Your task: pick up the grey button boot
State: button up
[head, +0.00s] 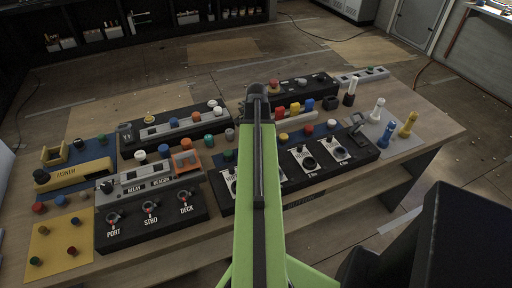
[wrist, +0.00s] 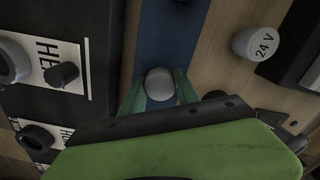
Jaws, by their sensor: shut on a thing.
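My gripper (wrist: 160,90) shows in the wrist view with its green fingers closed on either side of a small round grey piece, the grey button boot (wrist: 159,82). Only the boot's domed top shows; its lower part is hidden between the fingers. The boot is over a blue strip (wrist: 168,45), and I cannot tell whether it still touches it. In the head view my own arm reaches up the middle over the workbench and hides the fingers and the boot.

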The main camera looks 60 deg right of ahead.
grip_shut()
jog(key=shift+r+p, duration=0.65)
notch_tip(320, 180, up, 4)
jog(key=p, duration=0.4)
jog(key=s+d+r+p, duration=0.5)
jog(key=s+d, duration=0.1)
jog(key=s, duration=0.3)
jog(key=shift+s+d+r+p, duration=0.25)
jog(key=shift+d+r+p, duration=0.05)
jog(key=shift+d+p, duration=0.05)
